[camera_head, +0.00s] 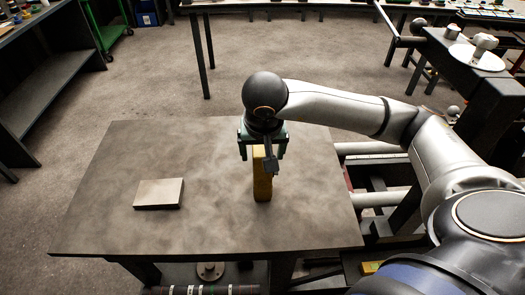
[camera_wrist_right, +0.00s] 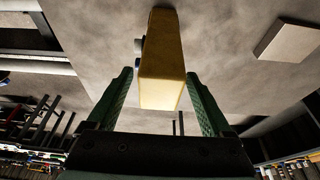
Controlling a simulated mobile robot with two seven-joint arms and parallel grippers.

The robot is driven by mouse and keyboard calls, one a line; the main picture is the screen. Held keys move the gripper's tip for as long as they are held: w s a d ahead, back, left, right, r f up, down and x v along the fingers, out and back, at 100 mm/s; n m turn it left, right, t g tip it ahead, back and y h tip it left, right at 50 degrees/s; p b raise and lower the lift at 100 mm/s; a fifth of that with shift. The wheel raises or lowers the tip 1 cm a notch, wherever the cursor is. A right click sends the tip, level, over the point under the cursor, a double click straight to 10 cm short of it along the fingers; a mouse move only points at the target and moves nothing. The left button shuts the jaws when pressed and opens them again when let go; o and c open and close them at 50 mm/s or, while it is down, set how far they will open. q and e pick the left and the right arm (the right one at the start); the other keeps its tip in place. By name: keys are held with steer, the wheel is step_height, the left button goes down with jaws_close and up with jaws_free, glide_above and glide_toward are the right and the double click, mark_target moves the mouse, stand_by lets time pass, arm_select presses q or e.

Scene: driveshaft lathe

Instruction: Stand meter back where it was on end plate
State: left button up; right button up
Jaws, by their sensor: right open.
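The yellow meter (camera_head: 262,183) stands upright on the grey metal table top (camera_head: 215,225), right of its middle. My right gripper (camera_head: 262,153) is above and around the meter's upper end, pointing down. In the right wrist view my gripper's green fingers (camera_wrist_right: 159,78) are open, one on each side of the meter, with gaps visible. I cannot tell which surface is the end plate. My left gripper is not in view.
A flat grey block (camera_head: 159,193) lies on the table left of the meter; it also shows in the right wrist view (camera_wrist_right: 289,39). The table between them is clear. Pale bars (camera_head: 375,199) run beside the table's right edge. A dark shelf (camera_head: 45,85) stands at the left.

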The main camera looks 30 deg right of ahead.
steer(key=shift+r, duration=0.15)
steer(key=p+v, duration=0.1)
steer(key=v, duration=0.9)
steer(key=shift+r, duration=0.1)
steer(key=shift+p+v, duration=0.4)
steer(key=shift+v, duration=0.5)
